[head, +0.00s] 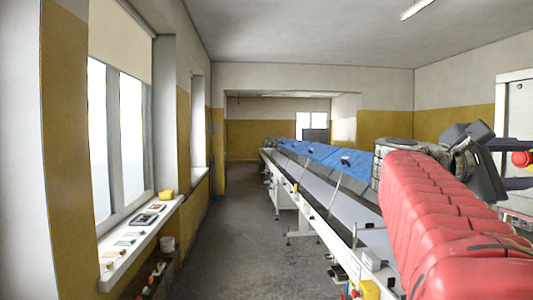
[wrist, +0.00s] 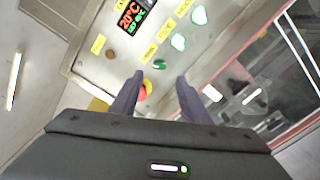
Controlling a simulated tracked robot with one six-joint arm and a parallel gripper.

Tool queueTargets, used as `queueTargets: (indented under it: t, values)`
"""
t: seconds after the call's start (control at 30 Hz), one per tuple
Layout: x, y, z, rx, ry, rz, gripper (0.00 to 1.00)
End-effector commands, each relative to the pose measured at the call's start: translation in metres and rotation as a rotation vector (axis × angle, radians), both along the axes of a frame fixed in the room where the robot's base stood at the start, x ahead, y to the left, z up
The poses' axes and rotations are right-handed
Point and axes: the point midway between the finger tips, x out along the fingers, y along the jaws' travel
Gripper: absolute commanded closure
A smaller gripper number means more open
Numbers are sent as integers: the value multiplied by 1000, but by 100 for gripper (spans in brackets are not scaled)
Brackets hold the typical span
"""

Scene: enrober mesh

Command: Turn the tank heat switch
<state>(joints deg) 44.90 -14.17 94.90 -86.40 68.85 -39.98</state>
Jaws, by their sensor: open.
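A grey control panel (wrist: 88,65) fills the upper middle of the wrist view. It bears a lit display (wrist: 130,18) reading about 20°C, a brown round button (wrist: 110,54), a small dark green control (wrist: 159,64) and bright green ones (wrist: 178,42). Each has a yellow label too blurred to read, so I cannot tell which is the tank heat switch. My gripper (wrist: 160,78) is open and empty, its fingers pointing at the panel. The small green control shows between the fingertips. A red button (wrist: 143,93) on yellow is partly hidden by the left finger.
A long conveyor line (head: 330,187) with blue covers (head: 315,152) runs down the room. A windowsill (head: 140,242) with small items is at the left. The grey floor aisle (head: 235,235) between them is clear. Framed glass (wrist: 285,60) lies right of the panel.

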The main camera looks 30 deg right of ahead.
Motion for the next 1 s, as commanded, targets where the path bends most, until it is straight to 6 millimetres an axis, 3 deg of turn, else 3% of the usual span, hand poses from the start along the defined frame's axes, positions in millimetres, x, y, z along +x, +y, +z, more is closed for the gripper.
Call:
queueTargets:
  t: [0.6, 1.0]
  values:
    - [-28, -64, 0, 0, 0, -1, 58]
    - [-32, -75, 0, -1, -1, 1, 58]
